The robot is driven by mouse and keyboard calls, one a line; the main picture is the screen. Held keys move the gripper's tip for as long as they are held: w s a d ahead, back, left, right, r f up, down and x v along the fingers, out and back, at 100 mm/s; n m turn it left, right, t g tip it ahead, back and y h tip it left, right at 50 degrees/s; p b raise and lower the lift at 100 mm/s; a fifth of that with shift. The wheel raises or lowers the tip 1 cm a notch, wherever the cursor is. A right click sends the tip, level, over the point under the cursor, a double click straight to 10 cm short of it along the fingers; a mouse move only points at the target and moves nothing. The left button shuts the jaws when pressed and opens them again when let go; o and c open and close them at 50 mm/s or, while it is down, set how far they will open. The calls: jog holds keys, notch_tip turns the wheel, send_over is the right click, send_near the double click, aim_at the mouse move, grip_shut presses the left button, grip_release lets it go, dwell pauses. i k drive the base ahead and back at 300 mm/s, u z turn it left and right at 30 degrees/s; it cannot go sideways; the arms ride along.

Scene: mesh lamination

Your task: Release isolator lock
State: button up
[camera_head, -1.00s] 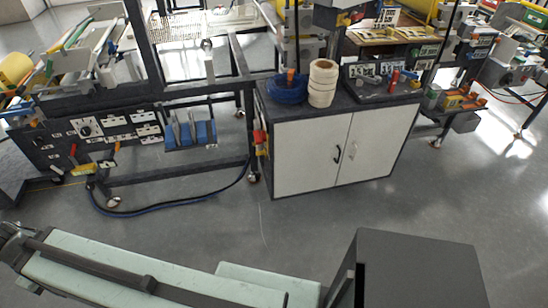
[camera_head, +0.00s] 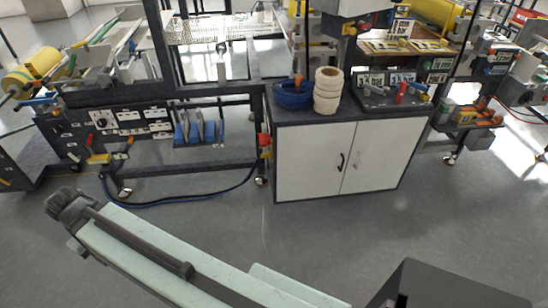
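No part is clearly readable as the isolator lock. A black control panel (camera_head: 128,122) with white labels hangs on the machine frame at left and carries a dark round knob (camera_head: 101,119). Small red, orange and yellow handles (camera_head: 104,158) sit low beside it. A red and yellow device (camera_head: 265,145) is on the frame at the left side of the white cabinet. My arm reaches from the bottom toward the left. My gripper (camera_head: 66,204) is a dark end over the floor, apart from the panel; its fingers are too unclear to tell their state.
The white two-door cabinet (camera_head: 318,160) bears cream rolls (camera_head: 327,91), a blue coil (camera_head: 293,95) and a dark tray of tools. A dark blue hose (camera_head: 190,199) lies on the floor below the frame.

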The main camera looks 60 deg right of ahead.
aim_at(268, 155)
jog(key=z, duration=0.2)
jog(key=i, duration=1)
